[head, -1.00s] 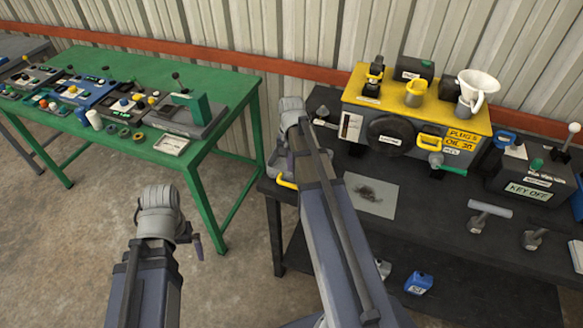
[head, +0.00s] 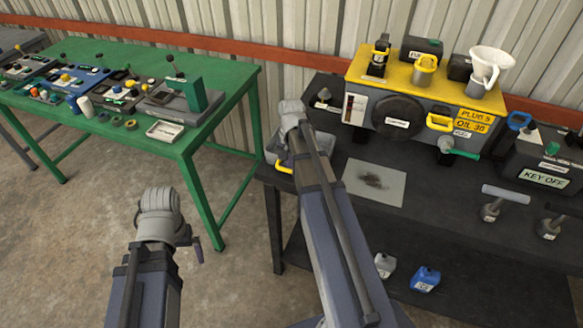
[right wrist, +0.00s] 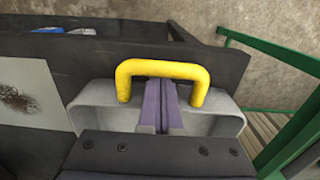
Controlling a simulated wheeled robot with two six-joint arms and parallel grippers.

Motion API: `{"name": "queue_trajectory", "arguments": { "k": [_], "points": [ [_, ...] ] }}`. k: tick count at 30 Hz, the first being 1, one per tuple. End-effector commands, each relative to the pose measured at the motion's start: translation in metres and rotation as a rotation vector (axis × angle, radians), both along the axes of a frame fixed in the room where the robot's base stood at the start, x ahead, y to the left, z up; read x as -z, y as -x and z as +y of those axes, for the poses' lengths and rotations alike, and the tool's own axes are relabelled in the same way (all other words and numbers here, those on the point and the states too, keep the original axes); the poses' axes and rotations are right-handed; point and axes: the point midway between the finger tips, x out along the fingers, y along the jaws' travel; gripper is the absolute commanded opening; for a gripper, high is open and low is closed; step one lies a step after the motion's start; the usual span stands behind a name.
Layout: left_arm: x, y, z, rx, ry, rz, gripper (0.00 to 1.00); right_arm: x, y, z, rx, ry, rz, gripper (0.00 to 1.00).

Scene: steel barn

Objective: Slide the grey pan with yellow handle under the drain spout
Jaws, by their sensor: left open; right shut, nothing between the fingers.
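The grey pan (head: 272,148) sits at the left end of the black bench, partly hidden by my right arm; its yellow handle (head: 284,168) faces the front edge. In the right wrist view the grey pan (right wrist: 222,119) lies under my right gripper (right wrist: 163,88). That gripper's purple fingers are shut together, empty, at the opening of the yellow handle (right wrist: 160,69); contact cannot be told. My left gripper (head: 197,249) hangs open over the floor, away from the pan. A green-handled valve (head: 458,152) sticks out low on the engine's front; whether it is the drain spout is unclear.
A stained grey sheet (head: 398,192) lies flat on the bench (head: 337,205) between the pan and the valve. Grey-headed tools (head: 504,194) and a KEY OFF box (head: 540,180) stand at the right. Jugs (head: 425,279) sit on the lower shelf. A green table (head: 222,80) stands left.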

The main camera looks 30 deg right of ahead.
Motion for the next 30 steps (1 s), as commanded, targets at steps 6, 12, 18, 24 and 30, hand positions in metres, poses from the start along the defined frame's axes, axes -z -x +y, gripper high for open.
{"name": "queue_trajectory", "arguments": {
  "k": [6, 12, 18, 24, 30],
  "points": [
    [0.000, 0.000, 0.000, 0.000, 0.000, 0.000, 1.00, 0.000, -0.012, -0.012, 0.002, 0.000, 0.000, 0.00],
    [0.000, 0.000, 0.000, 0.000, 0.000, 0.000, 1.00, 0.000, -0.053, -0.058, 0.004, 0.000, 0.000, 0.00],
    [0.000, 0.000, 0.000, 0.000, 0.000, 0.000, 1.00, 0.000, -0.089, -0.100, 0.002, 0.000, 0.000, 0.00],
    [0.000, 0.000, 0.000, 0.000, 0.000, 0.000, 1.00, 0.000, -0.106, -0.123, 0.000, 0.000, 0.000, 0.00],
    [0.000, 0.000, 0.000, 0.000, 0.000, 0.000, 1.00, 0.000, -0.107, -0.125, -0.001, 0.000, 0.000, 0.00]
  ]
}}
